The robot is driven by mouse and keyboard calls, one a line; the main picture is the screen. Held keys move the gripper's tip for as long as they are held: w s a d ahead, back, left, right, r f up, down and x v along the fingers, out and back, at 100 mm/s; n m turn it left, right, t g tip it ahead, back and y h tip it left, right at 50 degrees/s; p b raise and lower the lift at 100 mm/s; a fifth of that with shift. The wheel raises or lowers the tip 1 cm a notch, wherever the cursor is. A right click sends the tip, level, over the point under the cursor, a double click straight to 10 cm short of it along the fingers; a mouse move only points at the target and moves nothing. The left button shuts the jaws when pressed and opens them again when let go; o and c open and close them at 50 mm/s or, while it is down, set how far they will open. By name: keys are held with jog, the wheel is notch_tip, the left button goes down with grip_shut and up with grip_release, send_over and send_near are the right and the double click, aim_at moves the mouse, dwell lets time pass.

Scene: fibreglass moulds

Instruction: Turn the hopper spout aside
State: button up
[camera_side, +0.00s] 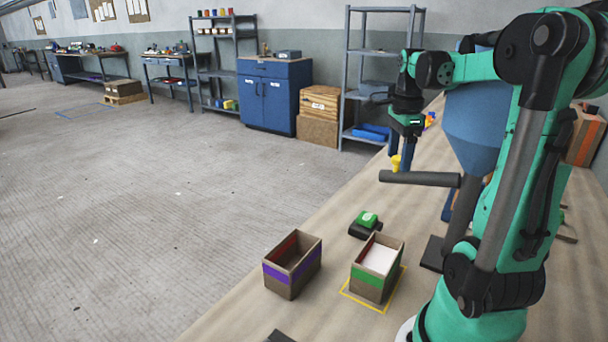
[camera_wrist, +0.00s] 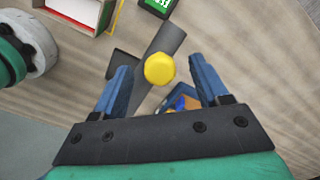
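The blue hopper (camera_side: 472,125) stands on the bench, partly hidden behind my arm. Its dark grey tube spout (camera_side: 425,179) points left, roughly level, and also shows in the wrist view (camera_wrist: 150,50). A yellow knob (camera_side: 396,163) stands on top near the spout's free end. My gripper (camera_side: 400,162) points down at the knob with its two blue fingers apart. In the wrist view the yellow knob (camera_wrist: 159,69) lies between the open fingers (camera_wrist: 162,74), with a gap on each side. I cannot tell exactly how far down the fingers reach beside it.
A box with a green band (camera_side: 367,282) and white contents stands inside a yellow outline. An empty-looking box with a purple band (camera_side: 281,275) is to its left. A small green-topped device (camera_side: 366,221) sits behind them. The bench (camera_side: 330,225) is clear left of the device.

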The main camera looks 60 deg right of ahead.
jog(key=shift+r, duration=2.8)
